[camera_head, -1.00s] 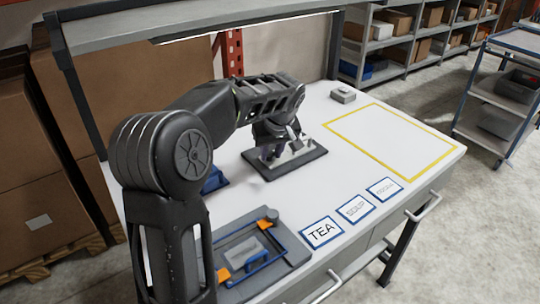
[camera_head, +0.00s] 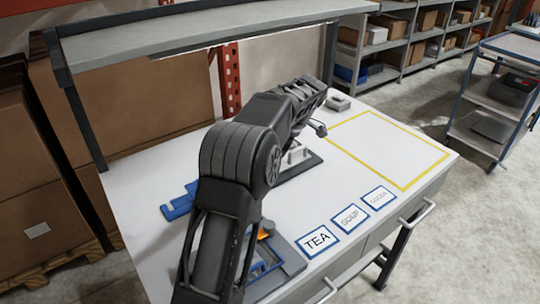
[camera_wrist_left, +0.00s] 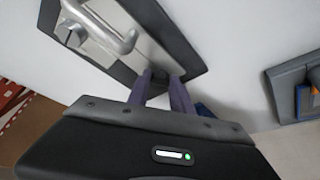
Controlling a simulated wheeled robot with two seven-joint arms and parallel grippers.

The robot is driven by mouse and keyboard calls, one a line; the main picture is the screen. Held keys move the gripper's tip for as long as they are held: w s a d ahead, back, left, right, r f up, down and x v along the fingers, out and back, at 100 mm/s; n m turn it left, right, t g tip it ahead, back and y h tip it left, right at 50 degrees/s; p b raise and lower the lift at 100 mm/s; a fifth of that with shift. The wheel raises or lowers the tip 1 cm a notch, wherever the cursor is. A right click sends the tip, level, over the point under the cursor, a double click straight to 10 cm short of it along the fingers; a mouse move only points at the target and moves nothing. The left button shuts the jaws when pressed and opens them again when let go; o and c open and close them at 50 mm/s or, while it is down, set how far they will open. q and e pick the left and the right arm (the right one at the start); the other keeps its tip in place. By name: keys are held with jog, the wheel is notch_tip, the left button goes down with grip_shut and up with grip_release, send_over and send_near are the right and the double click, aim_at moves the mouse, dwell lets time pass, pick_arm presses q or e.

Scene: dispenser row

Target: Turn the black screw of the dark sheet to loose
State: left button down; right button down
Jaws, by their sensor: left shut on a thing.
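The dark sheet (camera_head: 306,166) lies on the white bench with a pale metal fitting (camera_head: 296,154) on it, partly behind my left arm. In the left wrist view the dark sheet (camera_wrist_left: 172,30) carries a metal plate with a grey knob and a bent handle (camera_wrist_left: 108,30). My left gripper (camera_wrist_left: 160,80) has its two purple-grey fingers at the sheet's near edge, closed about a small dark piece between the tips. This looks like the black screw, but it is mostly hidden, and its turn cannot be read. My right gripper is in neither view.
A blue piece (camera_head: 178,206) lies left of the sheet. A grey tray (camera_head: 290,262) with blue and orange parts sits at the front, partly behind my arm. Cards, one reading TEA (camera_head: 317,240), line the front edge. A yellow outlined area (camera_head: 390,150) is empty; a small grey box (camera_head: 338,102) stands behind.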

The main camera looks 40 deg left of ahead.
pick_arm(q)
jog(key=shift+n+g+p, duration=0.5)
jog(key=shift+n+p, duration=0.6)
jog(key=shift+p, duration=0.1)
jog(key=shift+f+n+h+p, duration=0.3)
jog(key=shift+n+h+p, duration=0.1)
jog(key=shift+n+p, duration=0.15)
jog(key=c, duration=1.1)
grip_release()
jog(key=shift+r, duration=0.1)
jog(key=shift+w, duration=0.1)
jog(key=shift+a, duration=0.1)
jog(key=shift+r, duration=0.15)
